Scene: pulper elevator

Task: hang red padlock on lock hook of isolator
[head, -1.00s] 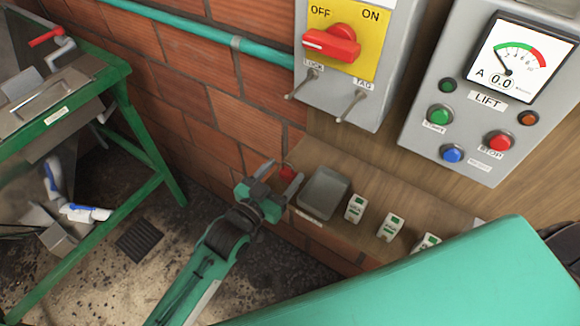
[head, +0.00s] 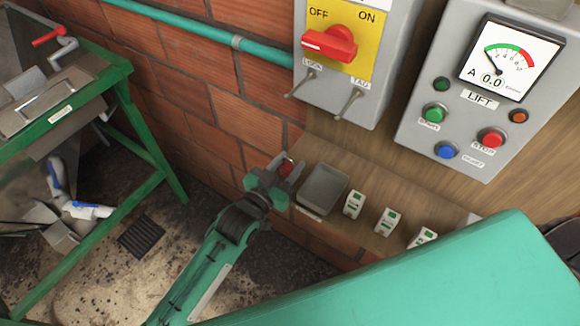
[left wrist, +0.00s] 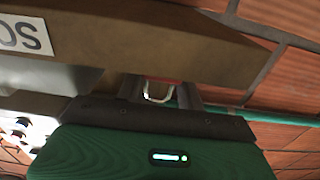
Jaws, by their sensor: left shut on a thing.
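The red padlock (head: 286,170) is between the fingers of my left gripper (head: 282,172), which is shut on it, just left of the grey tray. In the left wrist view the padlock's pale metal shackle (left wrist: 158,92) shows between the fingers; most of its red body is hidden. The isolator (head: 345,85) is a grey box with a yellow plate and red rotary handle (head: 330,43). Its lock hook (head: 301,82) sticks out under the LOCK label, above the gripper and apart from the padlock. My right gripper is not in view.
A grey tray (head: 322,188) and several white-and-green tags (head: 387,220) sit on the wooden shelf. The tag hook (head: 350,101) is right of the lock hook. A lift control box (head: 480,95) is at right. A green-framed machine (head: 150,150) stands at left.

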